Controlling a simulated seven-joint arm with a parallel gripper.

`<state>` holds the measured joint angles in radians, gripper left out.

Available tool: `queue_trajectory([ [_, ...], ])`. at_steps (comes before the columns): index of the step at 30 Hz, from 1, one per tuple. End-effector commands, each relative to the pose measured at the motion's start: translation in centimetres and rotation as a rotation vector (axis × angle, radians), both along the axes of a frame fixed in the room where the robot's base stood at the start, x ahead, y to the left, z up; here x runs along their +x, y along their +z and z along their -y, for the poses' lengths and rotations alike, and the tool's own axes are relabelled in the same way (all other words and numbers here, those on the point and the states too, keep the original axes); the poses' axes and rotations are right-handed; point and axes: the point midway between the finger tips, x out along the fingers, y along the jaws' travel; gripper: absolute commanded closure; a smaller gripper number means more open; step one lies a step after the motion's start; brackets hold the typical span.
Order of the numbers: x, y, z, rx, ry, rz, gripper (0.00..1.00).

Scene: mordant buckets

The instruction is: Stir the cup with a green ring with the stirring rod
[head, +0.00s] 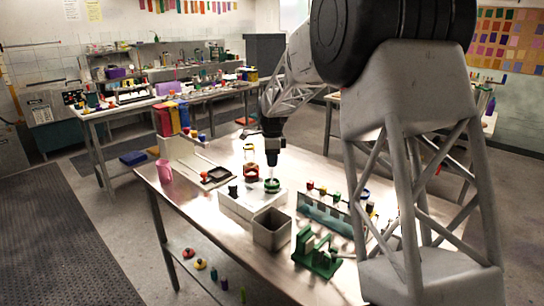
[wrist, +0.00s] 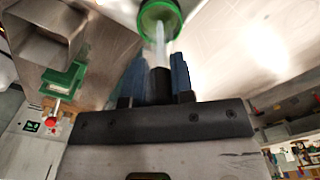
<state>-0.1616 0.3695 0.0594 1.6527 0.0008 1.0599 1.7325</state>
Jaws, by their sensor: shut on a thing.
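The cup with a green ring (head: 272,186) stands on a white block-like stand (head: 238,203) on the metal table. In the wrist view the cup's green rim (wrist: 174,10) is at the top edge, partly cut off. My gripper (head: 272,150) is above this cup, pointing down. In the wrist view its blue fingers (wrist: 160,80) are shut on the dark handle of the stirring rod (wrist: 160,42). The rod's pale shaft reaches to the cup and its end appears to be inside the rim. The exact depth cannot be told.
A grey open square bin (head: 272,231) stands in front of the white stand. A green holder (head: 317,256) and a rack with several coloured vials (head: 328,209) are to the right. A pink jug (head: 164,171) is at the left edge. A red-and-dark cup (head: 251,171) stands behind.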

Motion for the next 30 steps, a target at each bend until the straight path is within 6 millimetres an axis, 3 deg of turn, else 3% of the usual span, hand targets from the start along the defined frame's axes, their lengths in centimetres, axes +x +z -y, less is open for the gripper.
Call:
queue_trajectory([
  [30, 0.0, -4.5, 0.0, 0.000, 0.000, 0.000, 1.00],
])
